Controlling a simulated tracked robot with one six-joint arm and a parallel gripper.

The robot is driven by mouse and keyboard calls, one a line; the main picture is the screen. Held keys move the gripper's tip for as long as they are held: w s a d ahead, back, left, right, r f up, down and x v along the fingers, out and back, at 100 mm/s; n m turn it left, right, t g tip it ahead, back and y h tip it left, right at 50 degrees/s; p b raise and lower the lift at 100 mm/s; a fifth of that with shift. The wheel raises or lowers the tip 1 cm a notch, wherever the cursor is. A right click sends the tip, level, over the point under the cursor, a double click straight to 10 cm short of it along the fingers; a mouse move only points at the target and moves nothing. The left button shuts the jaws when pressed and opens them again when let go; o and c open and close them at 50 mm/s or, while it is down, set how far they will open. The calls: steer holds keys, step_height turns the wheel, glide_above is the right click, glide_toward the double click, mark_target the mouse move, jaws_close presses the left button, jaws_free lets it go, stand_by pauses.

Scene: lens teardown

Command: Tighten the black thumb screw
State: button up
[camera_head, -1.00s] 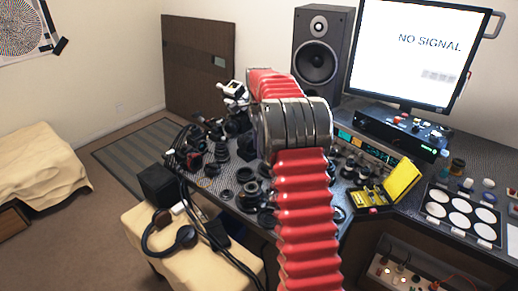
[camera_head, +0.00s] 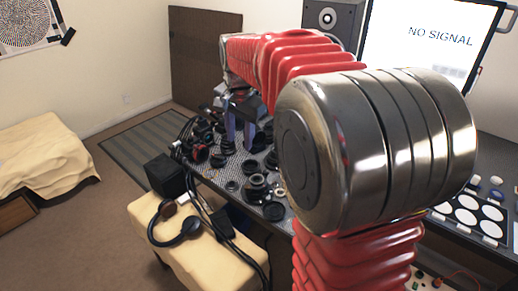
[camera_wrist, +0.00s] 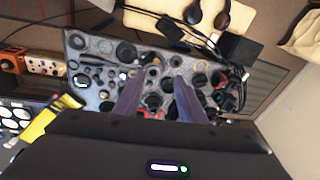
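My gripper (camera_head: 239,132) hangs over the left part of the desk, pointing down. In the wrist view its two fingers (camera_wrist: 158,92) stand apart with nothing held between them. Below it lie several dark lens parts, rings and camera pieces, among them a large round black part (camera_wrist: 126,52). I cannot pick out the black thumb screw; it is too small to tell or hidden. The fingertips look above the parts, with the exact gap unclear.
The perforated desk (camera_wrist: 98,45) is crowded with parts. A yellow case (camera_wrist: 40,125) lies near a tray of white discs (camera_wrist: 14,118). Headphones (camera_head: 176,232) and cables lie on a cream stool (camera_head: 205,262). A monitor (camera_head: 430,45) and speaker (camera_head: 331,22) stand behind.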

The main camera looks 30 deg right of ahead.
steer(key=s+a+f+n+t, duration=0.1)
steer(key=s+a+n, duration=0.5)
steer(key=s, duration=0.5)
steer(key=s+a+f+n+t, duration=0.2)
steer(key=s+a+n, duration=0.4)
steer(key=s, duration=0.6)
steer(key=shift+s+a+n+y, duration=0.3)
steer(key=shift+a+n, duration=0.1)
steer(key=shift+a, duration=0.3)
steer(key=shift+c, duration=0.7)
